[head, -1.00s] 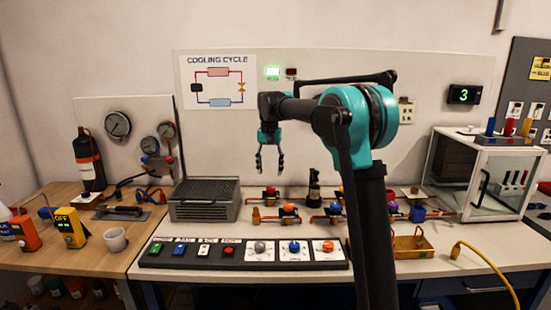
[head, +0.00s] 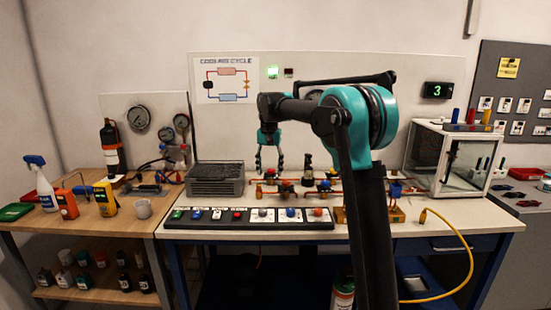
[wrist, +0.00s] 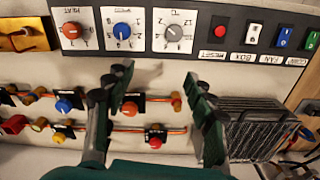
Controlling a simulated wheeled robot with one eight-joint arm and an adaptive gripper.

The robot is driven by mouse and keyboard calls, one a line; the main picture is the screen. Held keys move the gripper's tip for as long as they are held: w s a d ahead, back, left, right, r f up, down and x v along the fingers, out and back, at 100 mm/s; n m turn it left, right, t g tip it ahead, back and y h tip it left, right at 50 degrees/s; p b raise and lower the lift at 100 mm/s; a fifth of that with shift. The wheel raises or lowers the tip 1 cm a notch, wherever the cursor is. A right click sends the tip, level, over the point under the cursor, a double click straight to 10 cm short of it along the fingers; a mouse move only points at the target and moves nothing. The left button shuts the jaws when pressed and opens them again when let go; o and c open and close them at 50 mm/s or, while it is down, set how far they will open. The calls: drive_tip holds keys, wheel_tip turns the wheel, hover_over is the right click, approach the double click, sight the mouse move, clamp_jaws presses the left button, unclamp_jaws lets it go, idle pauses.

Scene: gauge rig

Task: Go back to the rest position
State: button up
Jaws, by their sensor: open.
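My gripper (head: 269,161) hangs open and empty above the bench in the head view, its fingers pointing down in front of the back panel. In the wrist view my gripper (wrist: 158,95) shows two separated dark fingers with nothing between them. My teal and black arm is bent at the elbow at right of centre. Below the gripper are the pipe rig with coloured valve knobs (wrist: 64,106) and the control panel (head: 250,218) with knobs and switches. The gripper appears apart from both.
A grey finned unit (head: 215,182) stands left of the gripper. A glass-sided cabinet (head: 455,158) is at right, and a yellow cable (head: 470,262) hangs over the bench front. The floor ahead is partly hidden.

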drive_tip(key=s+d+f+t, duration=0.2)
drive_tip(key=s+d+f, duration=0.7)
drive_tip(key=s+d, duration=0.45)
drive_tip(key=s+d+f, duration=0.2)
drive_tip(key=s+f, duration=0.2)
drive_tip(key=s, duration=0.3)
drive_tip(key=s+d+f+n+t, duration=0.1)
drive_tip(key=s+d+f, duration=0.2)
drive_tip(key=s+f, duration=0.2)
drive_tip(key=s+d+f+n+t, duration=0.1)
drive_tip(key=s+f, duration=0.4)
drive_tip(key=s, duration=0.5)
drive_tip(key=shift+s+d, duration=0.35)
drive_tip(key=shift+d, duration=0.55)
